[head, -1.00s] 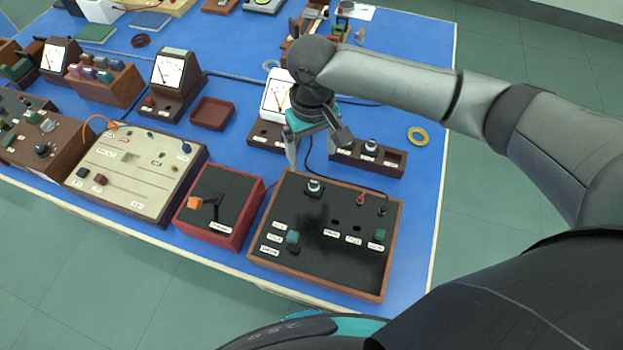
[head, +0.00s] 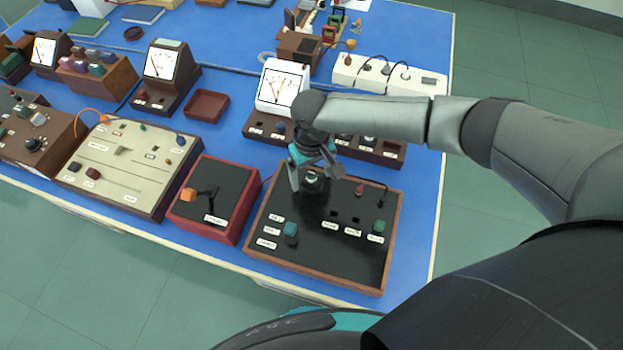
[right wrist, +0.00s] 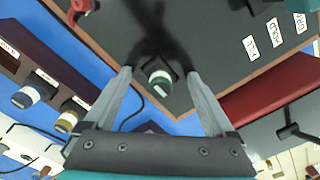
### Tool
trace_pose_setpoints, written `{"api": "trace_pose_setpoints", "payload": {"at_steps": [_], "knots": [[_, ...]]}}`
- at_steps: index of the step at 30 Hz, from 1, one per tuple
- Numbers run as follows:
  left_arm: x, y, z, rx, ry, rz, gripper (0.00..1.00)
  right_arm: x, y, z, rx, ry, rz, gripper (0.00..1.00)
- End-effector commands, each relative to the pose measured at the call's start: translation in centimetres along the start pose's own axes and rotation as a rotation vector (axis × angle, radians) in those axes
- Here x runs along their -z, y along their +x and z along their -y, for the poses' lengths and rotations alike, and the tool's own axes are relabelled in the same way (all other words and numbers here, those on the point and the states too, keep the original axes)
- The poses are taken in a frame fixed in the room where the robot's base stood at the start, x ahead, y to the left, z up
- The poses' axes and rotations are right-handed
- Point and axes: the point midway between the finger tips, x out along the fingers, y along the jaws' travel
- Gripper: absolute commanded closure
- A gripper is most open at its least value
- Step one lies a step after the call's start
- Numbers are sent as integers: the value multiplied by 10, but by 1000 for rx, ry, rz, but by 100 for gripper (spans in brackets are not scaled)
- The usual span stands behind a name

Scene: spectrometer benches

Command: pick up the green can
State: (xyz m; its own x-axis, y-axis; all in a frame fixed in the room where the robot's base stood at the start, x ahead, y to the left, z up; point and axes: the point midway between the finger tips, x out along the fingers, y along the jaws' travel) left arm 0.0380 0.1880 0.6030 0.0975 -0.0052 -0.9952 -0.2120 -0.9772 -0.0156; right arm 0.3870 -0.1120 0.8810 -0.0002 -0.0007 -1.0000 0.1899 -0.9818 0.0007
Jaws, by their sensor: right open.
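The green can (right wrist: 160,82) is small, with a pale top. It stands in a dark square recess near the back edge of the black-topped, wood-framed panel (head: 330,255). In the head view the can (head: 313,178) shows partly behind my right gripper (head: 315,183). My right gripper is open, its fingers above and on either side of the can. In the right wrist view the can appears between the fingertips (right wrist: 159,76), with visible gaps on both sides. My left gripper is not in view.
A red-framed box (head: 238,235) with an orange-knobbed lever stands left of the panel. A cable runs behind the panel.

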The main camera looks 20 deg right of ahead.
Motion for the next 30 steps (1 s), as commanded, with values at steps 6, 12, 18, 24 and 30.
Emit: {"api": "trace_pose_setpoints", "payload": {"at_steps": [6,12,18,24,30], "knots": [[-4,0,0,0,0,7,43,0,0,0,0,-1,0,16],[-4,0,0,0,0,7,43,0,0,0,0,-1,0,39],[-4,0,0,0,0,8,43,0,-1,0,0,0,0,61],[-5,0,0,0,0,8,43,0,-1,0,0,0,0,84],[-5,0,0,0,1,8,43,0,-1,0,0,0,0,98]]}}
